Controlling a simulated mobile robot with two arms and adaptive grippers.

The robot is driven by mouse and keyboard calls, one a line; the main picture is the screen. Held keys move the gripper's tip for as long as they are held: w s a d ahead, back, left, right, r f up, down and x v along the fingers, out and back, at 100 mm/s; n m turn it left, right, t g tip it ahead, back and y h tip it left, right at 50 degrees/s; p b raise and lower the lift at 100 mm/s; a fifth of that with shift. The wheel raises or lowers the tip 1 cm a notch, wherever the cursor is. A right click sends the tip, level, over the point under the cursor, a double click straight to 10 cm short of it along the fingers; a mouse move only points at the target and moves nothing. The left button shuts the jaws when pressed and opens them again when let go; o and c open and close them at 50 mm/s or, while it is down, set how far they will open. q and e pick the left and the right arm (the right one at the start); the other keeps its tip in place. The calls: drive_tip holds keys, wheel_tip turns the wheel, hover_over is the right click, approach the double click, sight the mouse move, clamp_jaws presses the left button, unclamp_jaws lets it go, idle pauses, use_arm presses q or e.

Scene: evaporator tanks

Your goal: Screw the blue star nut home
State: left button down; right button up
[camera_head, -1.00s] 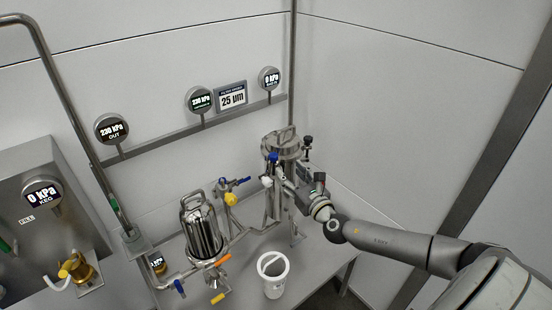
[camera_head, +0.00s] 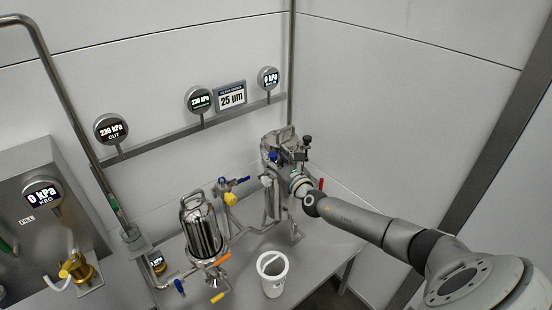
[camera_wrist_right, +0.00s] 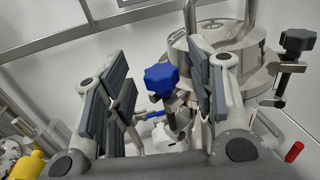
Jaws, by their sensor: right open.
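The blue star nut (camera_wrist_right: 162,80) shows in the right wrist view on the clamp at the near side of the steel vessel (camera_wrist_right: 220,45). In the head view the blue star nut (camera_head: 273,156) is a small blue spot on the vessel's left side. My right gripper (camera_wrist_right: 160,92) is open, its padded fingers spread left and right of the nut. The nut appears between them, nearer the right finger; I cannot tell whether they touch. In the head view my right gripper (camera_head: 284,167) is beside the vessel and partly hides it. My left gripper is not in view.
A black knob (camera_wrist_right: 297,42) is on the vessel's right side and a red handle (camera_wrist_right: 294,152) is below it. In the head view, a steel filter housing (camera_head: 203,232) and a white bucket (camera_head: 273,274) stand on the table to the left and in front.

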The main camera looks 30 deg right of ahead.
drive_tip(key=c, duration=1)
drive_tip(key=h+p, duration=0.1)
drive_tip(key=m+h+p, duration=0.1)
drive_tip(key=p, duration=0.1)
drive_tip(key=shift+a+r+m+g+h, duration=0.2)
drive_tip(key=shift+a+m+g+h, duration=0.1)
drive_tip(key=shift+m+h, duration=0.1)
drive_tip(key=shift+w+a+m+g+h+p, duration=0.15)
drive_tip(key=shift+m+g+h+p, duration=0.25)
drive_tip(key=shift+m+h+p, duration=0.5)
drive_tip(key=shift+f+m+g+h, duration=0.15)
drive_tip(key=shift+m+g+h, duration=0.15)
drive_tip(key=shift+h, duration=0.6)
drive_tip(key=shift+w+a+f+m+g+h+b, duration=0.15)
drive_tip(key=shift+m+g+h+b, duration=0.3)
drive_tip(key=shift+m+g+h, duration=0.55)
drive_tip(key=m+g+h+b, duration=0.2)
drive_tip(key=g+b, duration=0.1)
drive_tip(key=b, duration=0.1)
drive_tip(key=m+g+h+b, duration=0.3)
drive_tip(key=b, duration=0.2)
drive_tip(key=w+m+g+h+b, duration=0.1)
drive_tip(key=m+g+h+b, duration=0.1)
drive_tip(key=m+g+b, duration=0.1)
drive_tip(key=shift+a+g+b, duration=0.35)
drive_tip(key=shift+g+b, duration=0.25)
drive_tip(key=shift+b, duration=0.55)
